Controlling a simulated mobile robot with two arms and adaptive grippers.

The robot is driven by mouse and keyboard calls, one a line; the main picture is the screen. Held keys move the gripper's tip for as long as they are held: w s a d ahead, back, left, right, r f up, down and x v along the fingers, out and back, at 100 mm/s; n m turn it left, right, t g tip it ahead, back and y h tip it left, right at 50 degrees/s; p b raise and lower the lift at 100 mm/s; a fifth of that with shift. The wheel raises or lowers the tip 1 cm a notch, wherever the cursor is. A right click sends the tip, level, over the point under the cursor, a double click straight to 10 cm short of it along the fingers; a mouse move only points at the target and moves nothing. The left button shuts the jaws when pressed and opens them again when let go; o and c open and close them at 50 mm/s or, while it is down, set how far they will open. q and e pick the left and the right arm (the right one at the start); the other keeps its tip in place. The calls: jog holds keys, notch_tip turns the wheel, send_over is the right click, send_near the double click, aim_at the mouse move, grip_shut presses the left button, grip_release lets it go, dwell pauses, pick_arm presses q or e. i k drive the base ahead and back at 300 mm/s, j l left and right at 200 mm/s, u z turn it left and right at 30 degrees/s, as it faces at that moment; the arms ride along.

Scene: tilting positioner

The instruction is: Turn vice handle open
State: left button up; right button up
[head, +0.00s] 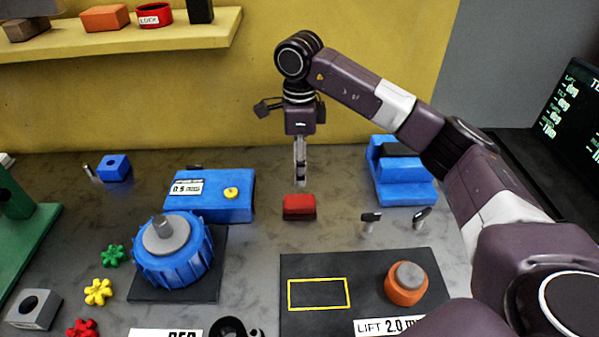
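A blue block-shaped device with a black slot or jaw on top (403,180) stands at the back right; it looks like the vice. I cannot make out a handle on it for certain. My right gripper (300,184) points straight down, left of this device. Its fingertips are just above or behind a small red block (299,207); I cannot tell whether they touch it. The fingers show as one narrow column, so any gap between them cannot be judged. My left gripper is not in view.
A blue box with a yellow knob (231,193) stands left of the red block. A blue ribbed drum (173,262) sits on a dark plate in front of it. Two small metal pegs (370,220) stand before the blue device. A dark mat (325,268) carries an orange knob (405,290).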

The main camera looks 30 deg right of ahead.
aim_at(418, 220)
jog(key=k+j, duration=0.5)
jog(key=k, duration=0.2)
jog(key=k+j, duration=0.5)
jog(key=k, duration=0.15)
